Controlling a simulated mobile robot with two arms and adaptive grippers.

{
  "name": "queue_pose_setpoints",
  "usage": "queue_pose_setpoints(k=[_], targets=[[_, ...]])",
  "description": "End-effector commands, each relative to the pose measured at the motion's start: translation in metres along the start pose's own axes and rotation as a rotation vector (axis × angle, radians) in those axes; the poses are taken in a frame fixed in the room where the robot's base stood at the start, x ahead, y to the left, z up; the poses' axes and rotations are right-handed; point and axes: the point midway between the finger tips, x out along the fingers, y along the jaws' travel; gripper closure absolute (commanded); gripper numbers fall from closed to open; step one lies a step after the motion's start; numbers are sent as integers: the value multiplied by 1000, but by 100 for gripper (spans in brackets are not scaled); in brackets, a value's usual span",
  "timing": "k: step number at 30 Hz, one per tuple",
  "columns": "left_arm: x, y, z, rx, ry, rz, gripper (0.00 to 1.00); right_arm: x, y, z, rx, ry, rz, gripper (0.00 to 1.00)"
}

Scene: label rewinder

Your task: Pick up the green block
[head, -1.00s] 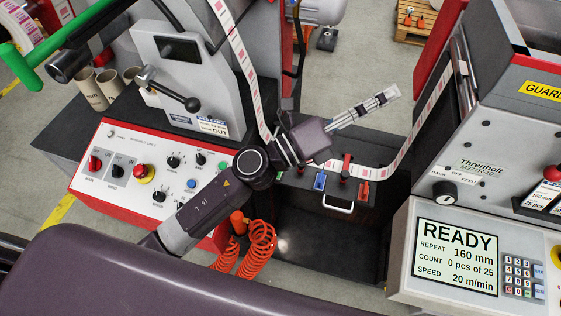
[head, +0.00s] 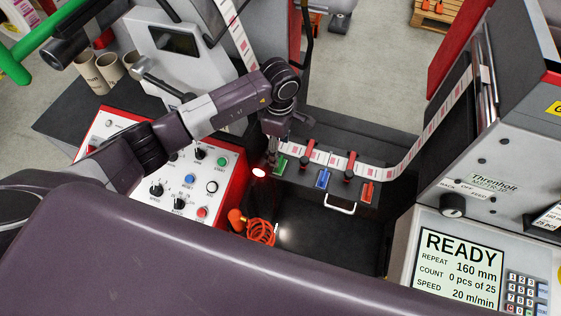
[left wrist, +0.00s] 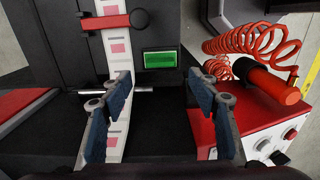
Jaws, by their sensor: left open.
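The green block (head: 280,163) sits at the left end of the dark ledge below the label strip, partly hidden by my left gripper in the head view. In the left wrist view the green block (left wrist: 160,60) shows in full as a small bright rectangle on a dark surface. My left gripper (head: 273,156) points down just over it, close beside it in the picture. My right gripper is in neither view.
A blue block (head: 322,179) and an orange block (head: 366,192) sit to the right along the ledge. The label strip (head: 385,171) runs behind, under red-topped clamps. The control panel (head: 195,185) and orange coiled hose (left wrist: 240,40) are close by.

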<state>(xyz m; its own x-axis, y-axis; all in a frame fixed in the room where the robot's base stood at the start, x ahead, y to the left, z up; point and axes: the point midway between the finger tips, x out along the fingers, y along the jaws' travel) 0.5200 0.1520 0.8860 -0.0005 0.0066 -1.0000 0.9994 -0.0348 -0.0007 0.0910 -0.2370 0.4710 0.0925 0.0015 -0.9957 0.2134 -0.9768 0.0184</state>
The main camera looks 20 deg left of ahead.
Motion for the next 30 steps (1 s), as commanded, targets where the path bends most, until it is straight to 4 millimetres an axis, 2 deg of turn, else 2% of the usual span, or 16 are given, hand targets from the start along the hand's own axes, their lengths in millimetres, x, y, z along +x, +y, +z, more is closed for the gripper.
queue_pose_setpoints(k=[12,16,22,23,30], targets=[[53,-1,3,-2,-6,-3,45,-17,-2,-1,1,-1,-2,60],[62,-1,2,0,-6,0,45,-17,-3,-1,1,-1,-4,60],[63,-1,2,0,-6,1,45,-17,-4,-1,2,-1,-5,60],[63,-1,2,0,-6,1,46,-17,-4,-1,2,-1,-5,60],[62,0,2,0,-6,1,72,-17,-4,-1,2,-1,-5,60]])
